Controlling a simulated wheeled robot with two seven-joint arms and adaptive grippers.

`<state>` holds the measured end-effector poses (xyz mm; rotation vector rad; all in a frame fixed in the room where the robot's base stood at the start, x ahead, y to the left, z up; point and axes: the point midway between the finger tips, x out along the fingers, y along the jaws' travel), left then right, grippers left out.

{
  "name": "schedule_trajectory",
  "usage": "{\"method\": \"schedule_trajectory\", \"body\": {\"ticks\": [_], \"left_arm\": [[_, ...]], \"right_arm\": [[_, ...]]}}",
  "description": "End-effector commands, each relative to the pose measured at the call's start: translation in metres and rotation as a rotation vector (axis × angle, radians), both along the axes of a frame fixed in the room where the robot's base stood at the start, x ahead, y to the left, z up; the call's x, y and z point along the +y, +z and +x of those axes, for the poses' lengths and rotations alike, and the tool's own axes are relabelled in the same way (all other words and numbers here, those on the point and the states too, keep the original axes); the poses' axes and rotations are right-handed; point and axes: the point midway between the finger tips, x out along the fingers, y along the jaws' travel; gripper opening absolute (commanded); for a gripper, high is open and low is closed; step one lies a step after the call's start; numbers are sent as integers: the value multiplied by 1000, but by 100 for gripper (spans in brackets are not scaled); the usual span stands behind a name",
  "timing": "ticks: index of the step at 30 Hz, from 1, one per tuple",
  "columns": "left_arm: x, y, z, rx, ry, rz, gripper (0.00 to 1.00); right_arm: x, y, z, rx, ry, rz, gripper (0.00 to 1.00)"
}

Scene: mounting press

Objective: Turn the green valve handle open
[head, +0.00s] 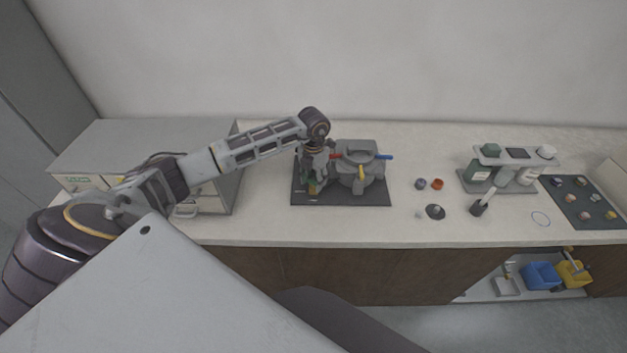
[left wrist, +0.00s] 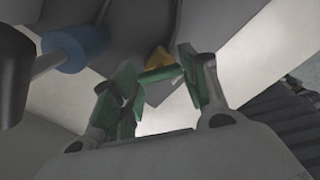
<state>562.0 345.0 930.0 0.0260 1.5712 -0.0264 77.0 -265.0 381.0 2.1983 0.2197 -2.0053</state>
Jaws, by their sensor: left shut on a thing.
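The grey mounting press (head: 362,178) stands on a dark base plate (head: 345,198) on the counter in the head view. My left gripper (head: 314,184) points down at its left side. In the left wrist view, the fingers of my left gripper (left wrist: 155,92) are around a green bar, which looks like the valve handle (left wrist: 160,74). The gripper is shut on it. The fingers and arm hide most of the handle in the head view, so its angle is hard to tell. My right gripper is not in view.
The press also has a blue handle (head: 383,157), a red one (head: 337,157) and a yellow one (head: 362,173). A grey drawer cabinet (head: 215,180) stands left of it. Small parts and a bottle rack (head: 500,188) are to the right. Counter in front of the plate is clear.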

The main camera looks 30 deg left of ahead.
Motion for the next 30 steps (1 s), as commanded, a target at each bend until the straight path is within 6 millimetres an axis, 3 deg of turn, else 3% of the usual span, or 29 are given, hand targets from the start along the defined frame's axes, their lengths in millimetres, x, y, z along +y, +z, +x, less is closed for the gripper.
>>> {"method": "schedule_trajectory", "body": {"ticks": [18, 30], "left_arm": [[1, 1, 1, -4, 437, 1, 21], [1, 1, 1, -3, 575, 0, 21]], "right_arm": [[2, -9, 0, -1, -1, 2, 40], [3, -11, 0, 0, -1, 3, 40]]}}
